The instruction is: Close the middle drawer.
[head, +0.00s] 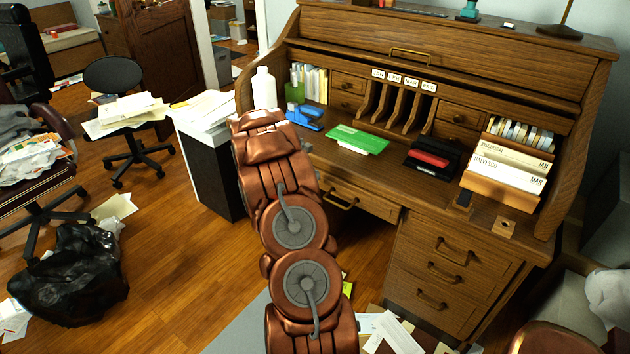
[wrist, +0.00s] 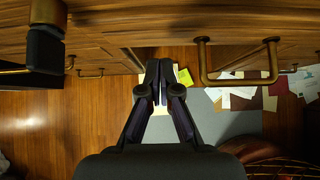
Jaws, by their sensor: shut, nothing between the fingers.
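The wooden roll-top desk (head: 440,215) has a wide drawer (head: 365,198) with a brass handle under the middle of its top, and a stack of drawers with brass handles (head: 450,252) at the right. I cannot tell how far any of these drawers stands out. In the wrist view my gripper (wrist: 158,65) is shut and empty, its fingertips by the wooden front. A brass handle (wrist: 237,78) is just right of the fingers, apart from them. My arm hides my gripper in the head view.
A black-and-white bin (head: 208,165) with papers stands left of the desk. Papers (head: 390,335) lie on the floor by the right drawers. A black bag (head: 70,275) and a chair (head: 125,120) are at the left. Wooden floor (head: 170,260) is clear between them and my arm.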

